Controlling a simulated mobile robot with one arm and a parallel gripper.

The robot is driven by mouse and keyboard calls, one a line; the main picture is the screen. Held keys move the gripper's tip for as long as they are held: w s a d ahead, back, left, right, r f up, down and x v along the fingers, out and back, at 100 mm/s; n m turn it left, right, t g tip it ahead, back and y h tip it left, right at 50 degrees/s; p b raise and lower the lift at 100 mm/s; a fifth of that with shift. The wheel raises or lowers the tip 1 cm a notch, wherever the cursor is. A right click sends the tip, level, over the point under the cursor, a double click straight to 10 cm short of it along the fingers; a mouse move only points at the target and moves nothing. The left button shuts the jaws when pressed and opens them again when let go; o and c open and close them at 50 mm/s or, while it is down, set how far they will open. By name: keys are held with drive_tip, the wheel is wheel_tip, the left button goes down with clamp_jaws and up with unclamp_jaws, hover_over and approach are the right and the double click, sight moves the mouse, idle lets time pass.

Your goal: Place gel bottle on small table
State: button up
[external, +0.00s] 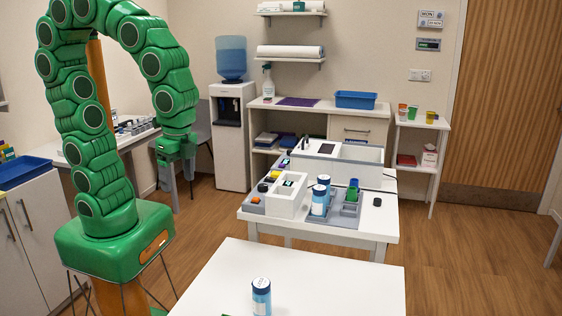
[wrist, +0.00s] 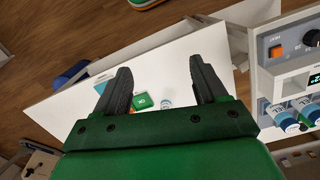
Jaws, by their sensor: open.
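Two blue-and-white bottles, one in front (external: 319,203) and one behind (external: 324,184), stand on the middle table beside a white device. In the wrist view two bottles with lettering that looks like GEL, one (wrist: 284,118) and another (wrist: 306,108), show at the right. My gripper (external: 176,180) hangs left of the middle table, apart from all bottles. In the wrist view my gripper (wrist: 160,68) is open, with nothing held between its fingers.
The middle table also holds a grey tray (external: 347,222) with small coloured cups and a black puck (external: 377,202). In the wrist view a green box (wrist: 145,102) lies on a white surface. A small shelf stand (external: 420,126) is at the right; the floor right of the tables is clear.

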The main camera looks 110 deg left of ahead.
drive_tip(key=shift+o, duration=0.2)
drive_tip(key=s+a+n, duration=0.1)
drive_tip(key=s+n, duration=0.1)
drive_tip(key=s, duration=1)
drive_tip(key=shift+a+r+n+g, duration=0.3)
drive_tip(key=shift+a+r, duration=0.05)
drive_tip(key=shift+r, duration=0.1)
